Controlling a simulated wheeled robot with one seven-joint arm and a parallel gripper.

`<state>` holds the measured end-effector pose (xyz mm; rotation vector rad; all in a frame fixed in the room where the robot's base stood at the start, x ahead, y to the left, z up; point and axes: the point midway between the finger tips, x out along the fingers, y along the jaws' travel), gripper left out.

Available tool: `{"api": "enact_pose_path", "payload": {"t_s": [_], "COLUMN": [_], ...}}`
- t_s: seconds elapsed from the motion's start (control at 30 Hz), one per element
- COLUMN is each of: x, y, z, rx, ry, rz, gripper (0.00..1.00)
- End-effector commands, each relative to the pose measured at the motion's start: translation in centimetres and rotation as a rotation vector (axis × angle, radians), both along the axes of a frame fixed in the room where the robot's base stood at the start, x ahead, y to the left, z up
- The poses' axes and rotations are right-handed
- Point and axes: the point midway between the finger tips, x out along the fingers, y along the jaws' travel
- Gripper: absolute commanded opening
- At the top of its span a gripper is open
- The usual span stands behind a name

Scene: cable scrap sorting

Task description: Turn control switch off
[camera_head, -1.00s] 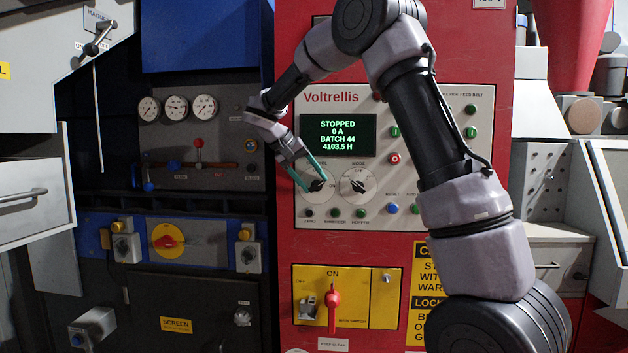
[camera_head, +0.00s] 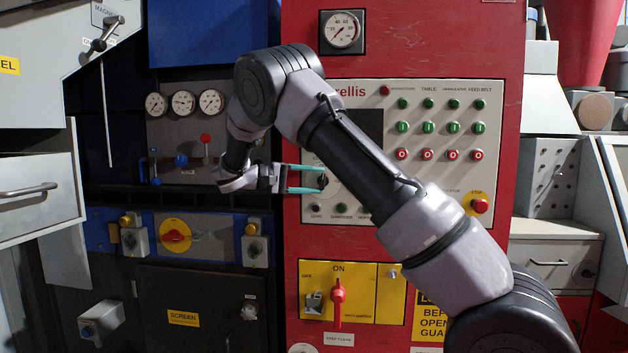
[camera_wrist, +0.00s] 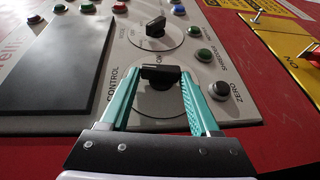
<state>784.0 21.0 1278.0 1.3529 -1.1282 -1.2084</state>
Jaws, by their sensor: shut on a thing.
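The control switch (camera_wrist: 158,77) is a black knob on a pale round dial marked CONTROL, seen in the wrist view. My gripper (camera_wrist: 160,82) has its two teal fingers shut on the knob, one on each side. In the head view my gripper (camera_head: 318,180) comes at the panel from the left, and the knob (camera_head: 322,182) shows only partly at its fingertips. The display (camera_wrist: 62,62) beside the dial is dark.
The mode knob (camera_wrist: 156,27) is on the dial just beyond. Small push buttons, including a black one (camera_wrist: 220,90) marked ZERO, are close to my fingers. Below the panel is a yellow box (camera_head: 376,290) with a red main switch handle (camera_head: 338,297).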

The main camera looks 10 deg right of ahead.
Motion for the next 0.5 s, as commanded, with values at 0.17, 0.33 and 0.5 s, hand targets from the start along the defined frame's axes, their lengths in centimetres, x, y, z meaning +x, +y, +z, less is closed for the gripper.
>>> {"api": "enact_pose_path", "payload": {"t_s": [0.17,0.33,0.5], "x": [0.03,0.04,0.04], "y": [0.12,0.11,0.08], "z": [-0.25,-0.31,-0.35], "rx": [-0.074,-0.11,-0.123], "ry": [0.024,0.037,0.041], "rz": [0.002,0.003,0.002], "gripper": [0.07,0.07,0.07]}}
